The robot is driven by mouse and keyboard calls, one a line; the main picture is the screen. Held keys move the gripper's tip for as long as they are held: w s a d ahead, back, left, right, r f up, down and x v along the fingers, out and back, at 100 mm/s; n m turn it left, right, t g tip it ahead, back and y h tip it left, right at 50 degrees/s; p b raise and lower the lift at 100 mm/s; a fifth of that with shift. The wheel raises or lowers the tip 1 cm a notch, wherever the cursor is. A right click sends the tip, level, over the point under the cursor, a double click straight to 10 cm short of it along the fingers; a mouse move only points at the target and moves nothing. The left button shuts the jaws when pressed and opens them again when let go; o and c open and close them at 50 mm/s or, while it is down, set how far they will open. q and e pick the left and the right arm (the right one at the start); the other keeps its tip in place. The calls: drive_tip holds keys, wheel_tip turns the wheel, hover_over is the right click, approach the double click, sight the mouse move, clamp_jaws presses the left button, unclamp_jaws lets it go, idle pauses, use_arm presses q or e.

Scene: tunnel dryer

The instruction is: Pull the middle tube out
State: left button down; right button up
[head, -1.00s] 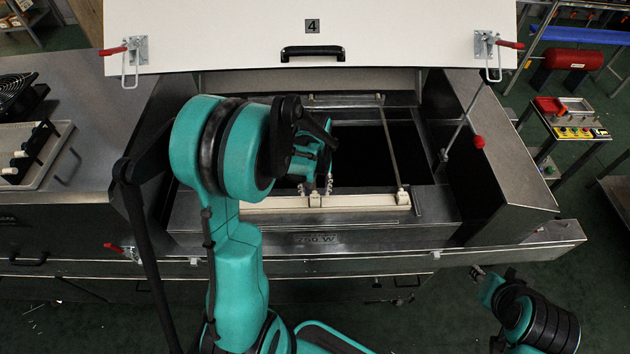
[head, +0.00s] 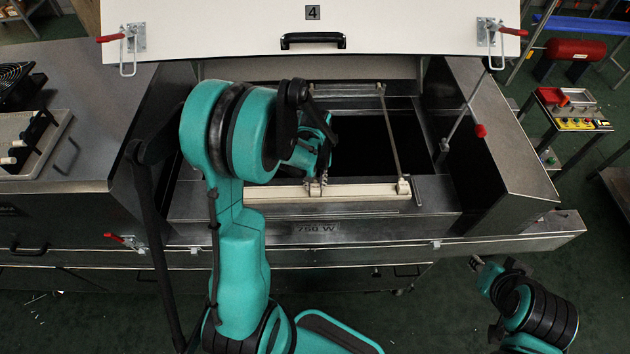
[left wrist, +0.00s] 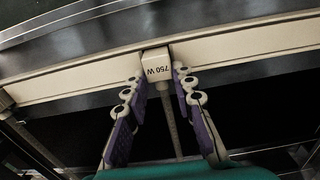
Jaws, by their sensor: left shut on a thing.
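My left gripper (left wrist: 161,82) is shut on the tube just behind that block, with one purple-padded finger on each side. In the head view my left gripper (head: 319,178) is at the rail inside the opening, and my arm hides most of the tube. My right gripper (head: 477,264) is low at the right, away from the dryer; its fingers are too small to read.
Another tube (head: 391,140) spans the dark opening to the right. The raised white lid (head: 230,35) marked 4 stands behind. The steel front edge (head: 350,232) lies before the rail.

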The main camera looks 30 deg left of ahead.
use_arm(q)
drive_tip(key=shift+r+p, duration=0.4)
drive_tip(key=shift+r, duration=0.35)
idle(0.8)
drive_tip(key=shift+r+p, duration=0.55)
drive_tip(key=shift+r, duration=0.35)
drive_tip(key=shift+r, duration=0.1)
drive_tip(key=shift+r+p, duration=1.5)
drive_tip(key=shift+r, duration=0.55)
drive_tip(key=shift+f, duration=0.1)
